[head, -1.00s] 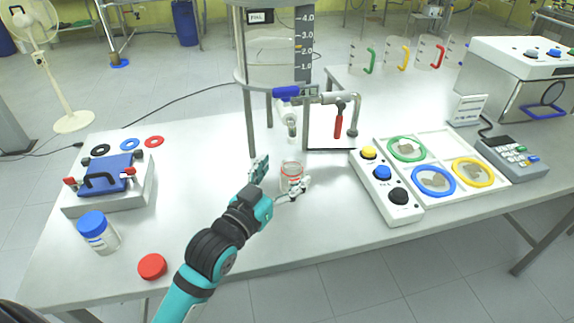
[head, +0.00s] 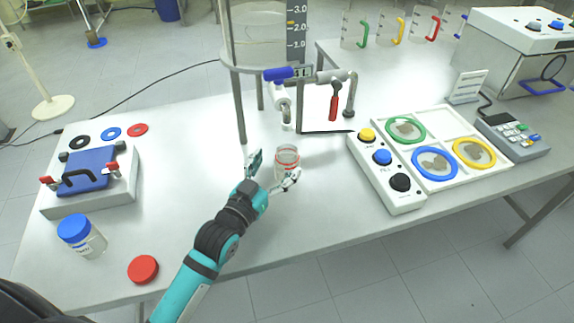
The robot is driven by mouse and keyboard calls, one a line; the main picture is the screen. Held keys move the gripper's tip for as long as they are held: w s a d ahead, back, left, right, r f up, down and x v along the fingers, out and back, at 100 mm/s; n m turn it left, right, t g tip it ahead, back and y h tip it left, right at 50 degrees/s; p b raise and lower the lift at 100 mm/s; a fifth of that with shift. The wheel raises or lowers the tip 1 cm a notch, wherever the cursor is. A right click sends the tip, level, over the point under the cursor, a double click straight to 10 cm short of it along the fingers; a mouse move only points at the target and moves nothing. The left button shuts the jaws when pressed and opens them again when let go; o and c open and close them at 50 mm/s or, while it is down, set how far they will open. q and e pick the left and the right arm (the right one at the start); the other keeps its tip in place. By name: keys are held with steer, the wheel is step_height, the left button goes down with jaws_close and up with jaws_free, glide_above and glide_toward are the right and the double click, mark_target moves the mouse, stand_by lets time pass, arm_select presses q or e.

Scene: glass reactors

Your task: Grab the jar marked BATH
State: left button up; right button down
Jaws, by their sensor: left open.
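A clear, lidless glass jar (head: 287,158) with a red band stands upright on the white table. Any marking on it is too small to read. My left gripper (head: 273,172) is open at this jar, with one finger on its left and the other low at its front right. I cannot tell whether the fingers touch the glass. A second jar (head: 88,245) with a blue lid stands at the table's left; its label is unreadable. My right gripper is not in view.
A red lid (head: 143,269) lies near the front edge. A glass reactor with a blue-handled valve (head: 283,74) and a red handle (head: 333,102) stands just behind the jar. A button panel (head: 386,172) is to the right, a blue clamp device (head: 85,172) to the left.

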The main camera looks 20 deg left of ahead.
mark_target(282, 158)
arm_select(q)
steer(key=w, duration=0.3)
steer(key=w+d, duration=0.1)
steer(key=w, duration=0.2)
steer(key=shift+d+p, duration=0.1)
steer(key=shift+p, duration=0.3)
steer(key=shift+s, duration=0.1)
jaws_close()
